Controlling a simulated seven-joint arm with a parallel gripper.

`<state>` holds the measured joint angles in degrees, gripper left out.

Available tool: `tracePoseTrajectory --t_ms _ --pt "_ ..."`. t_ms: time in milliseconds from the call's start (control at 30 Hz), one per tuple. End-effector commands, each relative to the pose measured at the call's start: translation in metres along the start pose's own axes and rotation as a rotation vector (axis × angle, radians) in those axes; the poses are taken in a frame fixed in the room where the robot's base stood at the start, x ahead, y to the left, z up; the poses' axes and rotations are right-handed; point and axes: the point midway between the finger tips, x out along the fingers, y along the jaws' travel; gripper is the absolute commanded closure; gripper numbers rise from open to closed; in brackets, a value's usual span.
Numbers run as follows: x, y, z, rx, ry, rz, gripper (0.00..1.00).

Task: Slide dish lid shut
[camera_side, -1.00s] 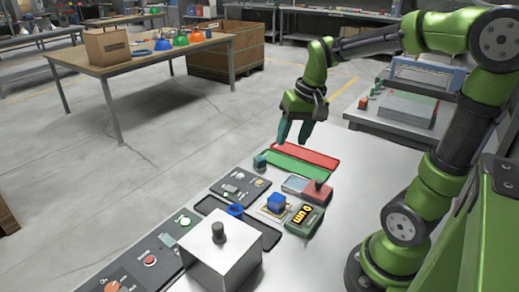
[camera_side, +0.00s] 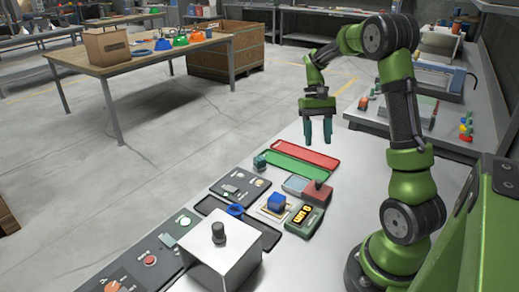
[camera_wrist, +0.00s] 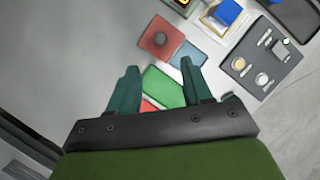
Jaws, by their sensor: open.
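What looks like the dish is a small low piece (camera_side: 295,185) with a blue-grey open-looking part. A red square lid with a dark knob (camera_side: 317,191) sits at its right end. In the wrist view the red lid (camera_wrist: 153,47) lies beyond my fingers, with the blue-grey part (camera_wrist: 188,56) beside it, to the right. The lid does not cover that part. My gripper (camera_side: 318,138) is open and empty, above the far end of the table, beyond the dish and apart from it. In the wrist view my fingers (camera_wrist: 158,68) point toward the lid and dish.
A green strip tray (camera_side: 290,163) and a red one (camera_side: 304,153) lie between gripper and dish. A blue block (camera_side: 277,202), a display box (camera_side: 303,219), a dark panel (camera_side: 240,185) and a metal box with a knob (camera_side: 219,258) stand nearby. The table right of the dish is clear.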

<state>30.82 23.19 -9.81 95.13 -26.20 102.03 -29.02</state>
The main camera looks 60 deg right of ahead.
Motion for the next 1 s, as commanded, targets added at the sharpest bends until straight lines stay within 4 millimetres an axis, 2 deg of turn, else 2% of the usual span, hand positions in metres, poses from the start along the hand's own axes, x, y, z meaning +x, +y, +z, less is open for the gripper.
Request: tracePoseTrajectory --t_ms 33,300,500,700,1000 --pt "0.012 0.000 0.001 0.000 -0.004 0.000 0.50" --pt "0.071 -0.001 0.001 0.001 -0.004 -0.001 0.50" --pt "0.104 -0.001 0.001 0.002 -0.002 -0.001 0.50" --pt "0.119 -0.001 0.000 0.002 0.000 -0.001 0.50" --pt "0.120 -0.001 0.000 0.001 0.002 -0.001 0.50"
